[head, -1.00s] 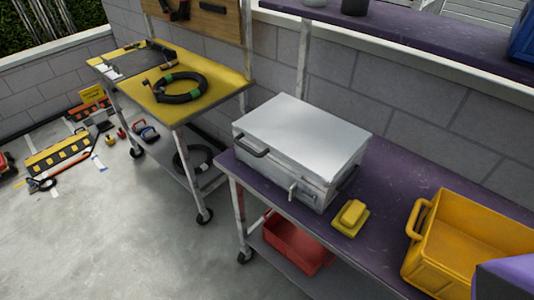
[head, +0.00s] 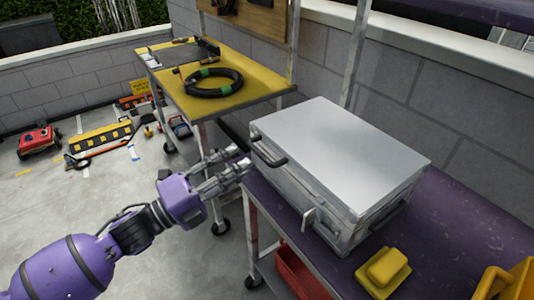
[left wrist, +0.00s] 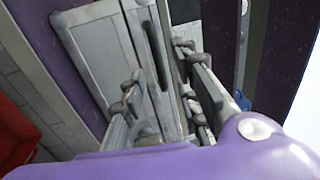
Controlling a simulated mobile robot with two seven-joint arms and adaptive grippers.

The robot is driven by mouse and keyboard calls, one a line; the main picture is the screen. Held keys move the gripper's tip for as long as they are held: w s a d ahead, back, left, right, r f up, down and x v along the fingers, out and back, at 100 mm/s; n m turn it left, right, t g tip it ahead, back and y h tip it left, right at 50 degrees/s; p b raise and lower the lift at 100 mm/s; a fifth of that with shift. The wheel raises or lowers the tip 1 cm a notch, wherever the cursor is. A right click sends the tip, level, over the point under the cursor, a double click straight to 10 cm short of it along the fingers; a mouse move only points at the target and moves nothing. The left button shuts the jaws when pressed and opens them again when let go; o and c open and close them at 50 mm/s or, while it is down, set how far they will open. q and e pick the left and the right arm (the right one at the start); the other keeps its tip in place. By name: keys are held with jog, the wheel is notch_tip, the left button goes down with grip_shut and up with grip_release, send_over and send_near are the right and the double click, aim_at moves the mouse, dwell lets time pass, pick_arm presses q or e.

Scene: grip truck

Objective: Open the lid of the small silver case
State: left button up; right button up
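The small silver case (head: 340,150) stands on the purple workbench, and its lid is shut. A dark handle (head: 268,152) sits on its left end, and a light latch (head: 310,219) is on its lower front side. My left gripper (head: 243,163) is beside the handle end, its fingers pointing at the case. In the left wrist view the case (left wrist: 98,45) fills the upper middle, with a dark handle (left wrist: 152,52) between the spread fingers (left wrist: 160,75). The gripper is open and holds nothing. Contact with the case cannot be told. My right gripper is not in view.
The purple bench top (head: 440,215) is bare right of the case. A yellow block-like item (head: 384,269) lies in front, near a yellow crate (head: 508,280). A red bin (head: 292,272) is below. A yellow-topped cart (head: 215,100) with a coiled hose stands behind my left gripper.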

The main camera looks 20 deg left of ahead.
aim_at(259, 152)
pick_arm(q)
jog(key=x, duration=0.6)
jog(key=shift+w+d+p, duration=0.1)
jog(key=shift+w+p, duration=0.05)
jog(key=shift+p, duration=0.15)
jog(key=shift+f, duration=0.1)
grip_shut()
